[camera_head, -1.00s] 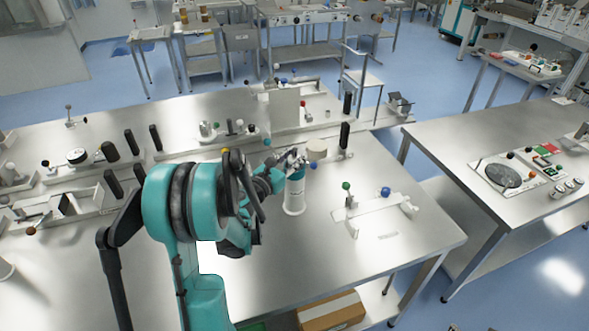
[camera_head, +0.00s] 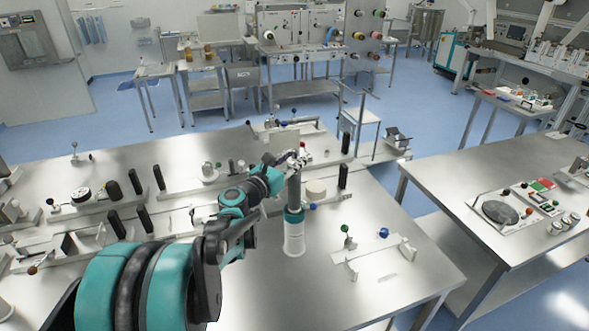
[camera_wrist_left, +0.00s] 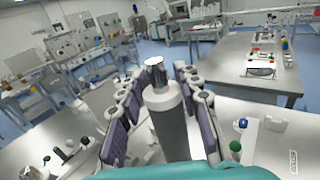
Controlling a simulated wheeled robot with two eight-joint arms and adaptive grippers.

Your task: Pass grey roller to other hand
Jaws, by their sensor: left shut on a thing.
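The grey roller (camera_head: 294,190) stands upright in the head view, above a white holder (camera_head: 294,238) with a teal collar on the steel table. My left gripper (camera_head: 291,160) is shut on the roller's upper part. The roller's lower end meets the collar in the picture; I cannot tell whether it is still inside. In the left wrist view the roller (camera_wrist_left: 167,115) sits between the dark finger pads, with its narrower metal end outward. My right gripper is not in view.
A bracket fixture (camera_head: 378,258) with green and blue knobs lies to the right of the holder. A beige round block (camera_head: 316,188) and black upright posts stand behind. A second table (camera_head: 480,240) stands across a gap.

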